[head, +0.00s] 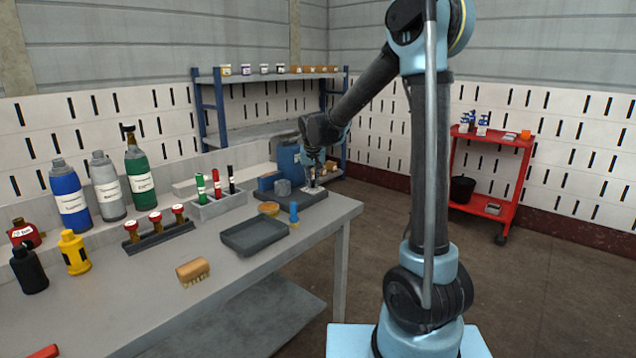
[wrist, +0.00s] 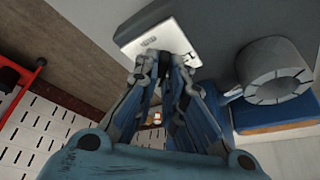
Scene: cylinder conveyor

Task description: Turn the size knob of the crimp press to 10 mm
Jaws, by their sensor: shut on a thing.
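The crimp press has a dark base (head: 305,198), a tall blue body (head: 287,160) and a grey slotted ring (head: 283,187); it stands at the far right end of the bench. In the wrist view the ring (wrist: 275,75) is at the right and a white plate (wrist: 158,38) with a small dark marking lies at the fingertips. My gripper (head: 315,180) points down at the press's right part. In the wrist view my gripper (wrist: 165,72) is shut on the size knob, which the fingers hide. I cannot read the knob's setting.
A dark tray (head: 254,236), a blue-topped item (head: 294,213) and a round tan item (head: 268,208) lie in front of the press. A marker holder (head: 218,205) stands to its left. A blue-framed shelf (head: 265,76) stands behind. A red cart (head: 493,170) is farther right.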

